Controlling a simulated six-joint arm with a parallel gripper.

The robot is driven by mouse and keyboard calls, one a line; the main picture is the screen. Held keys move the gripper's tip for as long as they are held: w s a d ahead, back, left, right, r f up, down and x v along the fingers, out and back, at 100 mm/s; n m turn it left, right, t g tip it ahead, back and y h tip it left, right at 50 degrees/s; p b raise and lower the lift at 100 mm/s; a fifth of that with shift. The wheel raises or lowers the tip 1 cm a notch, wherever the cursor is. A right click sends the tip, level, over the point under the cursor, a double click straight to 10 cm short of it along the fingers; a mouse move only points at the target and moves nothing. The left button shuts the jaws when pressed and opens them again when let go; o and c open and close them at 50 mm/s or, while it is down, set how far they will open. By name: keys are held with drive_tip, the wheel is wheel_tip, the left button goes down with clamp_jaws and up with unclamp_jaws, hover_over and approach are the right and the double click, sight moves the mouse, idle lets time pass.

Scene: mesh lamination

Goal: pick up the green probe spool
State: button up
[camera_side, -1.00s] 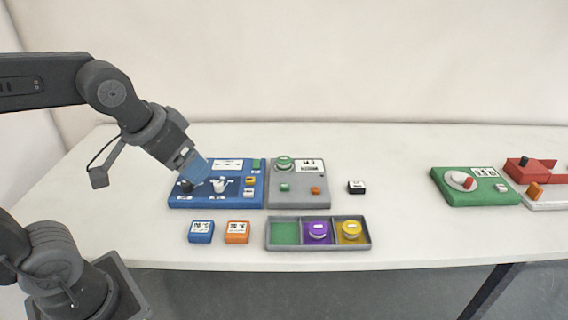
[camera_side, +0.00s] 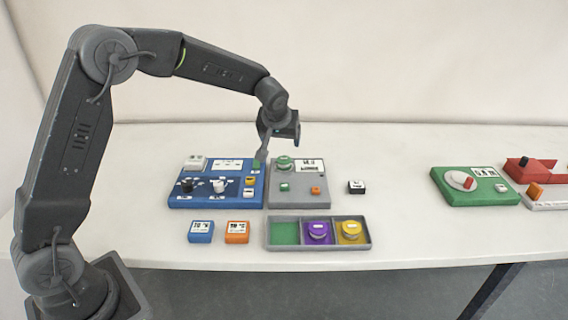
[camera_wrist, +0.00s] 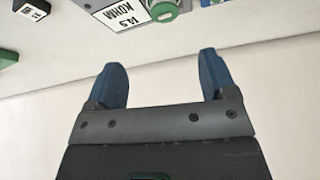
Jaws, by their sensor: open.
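The green probe spool (camera_side: 284,162) sits at the back left of the grey meter unit (camera_side: 287,200), beside its display. It also shows at the top edge of the wrist view (camera_wrist: 162,9), cut off there. My gripper (camera_side: 261,158) is above the seam between the blue unit and the grey unit, just left of the spool and apart from it. In the wrist view my two blue fingers (camera_wrist: 163,62) are spread with nothing between them.
The blue panel (camera_side: 175,201) stands left of the grey unit. In front, a grey tray (camera_side: 268,246) has a bare green compartment, a purple spool (camera_side: 318,230) and a yellow spool (camera_side: 351,229).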

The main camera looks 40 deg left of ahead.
hover_over(284, 159)
drive_tip(key=s+d, duration=0.2)
drive_tip(key=f, duration=0.7)
drive_tip(key=shift+s+d, duration=0.15)
drive_tip(key=shift+s, duration=0.05)
drive_tip(key=shift+a+x, duration=0.1)
drive_tip(key=shift+x, duration=1.25)
drive_tip(key=shift+a+x, duration=0.15)
drive_tip(key=shift+x, duration=1.15)
drive_tip(key=shift+r, duration=0.1)
drive_tip(key=c, duration=1.1)
